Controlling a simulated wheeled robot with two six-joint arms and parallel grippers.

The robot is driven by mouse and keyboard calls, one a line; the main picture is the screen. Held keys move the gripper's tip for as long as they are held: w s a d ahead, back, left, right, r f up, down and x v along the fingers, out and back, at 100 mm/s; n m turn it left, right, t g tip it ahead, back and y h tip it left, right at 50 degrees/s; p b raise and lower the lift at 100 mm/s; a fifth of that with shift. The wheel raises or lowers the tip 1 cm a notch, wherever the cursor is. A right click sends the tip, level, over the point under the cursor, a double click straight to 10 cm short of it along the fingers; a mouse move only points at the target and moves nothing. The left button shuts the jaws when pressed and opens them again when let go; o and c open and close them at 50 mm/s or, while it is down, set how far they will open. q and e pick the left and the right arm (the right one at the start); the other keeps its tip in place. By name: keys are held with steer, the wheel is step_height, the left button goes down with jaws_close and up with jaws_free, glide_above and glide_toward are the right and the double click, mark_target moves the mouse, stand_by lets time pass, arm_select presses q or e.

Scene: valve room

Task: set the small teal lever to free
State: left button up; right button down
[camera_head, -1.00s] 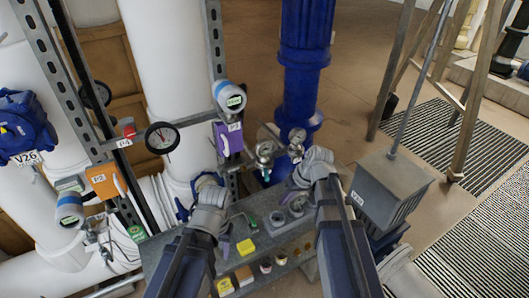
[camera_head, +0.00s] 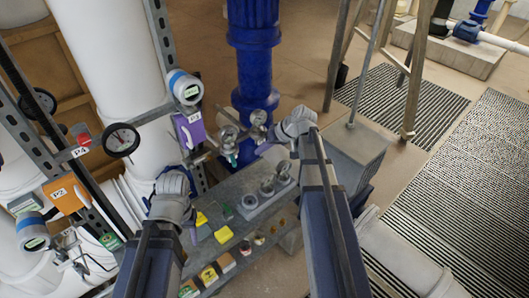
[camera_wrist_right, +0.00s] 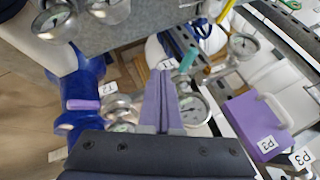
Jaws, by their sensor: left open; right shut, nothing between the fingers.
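The small teal lever (camera_head: 232,157) hangs below the round gauges beside the blue column in the head view. In the right wrist view the teal lever (camera_wrist_right: 187,61) shows just beyond and right of the fingertips, apart from them as far as I can tell. My right gripper (camera_wrist_right: 160,75) is shut and empty, its purple fingers together among the gauges and fittings. In the head view my right gripper (camera_head: 264,150) is right of the lever, its fingertips partly hidden. My left gripper (camera_head: 192,233) is open above the bench, left of the lever.
A blue column (camera_head: 253,60) stands behind. A grey bin (camera_head: 355,153) is at right.

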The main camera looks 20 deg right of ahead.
mark_target(233, 160)
steer(key=w+a+f+b, duration=0.2)
steer(key=a+f, duration=0.2)
steer(key=a, duration=0.2)
steer(key=shift+b, duration=0.4)
steer(key=shift+a, duration=0.15)
steer(key=shift+s+a+m+t+h, duration=0.15)
steer(key=shift+a+m+t+h, duration=0.15)
steer(key=shift+a+m, duration=0.55)
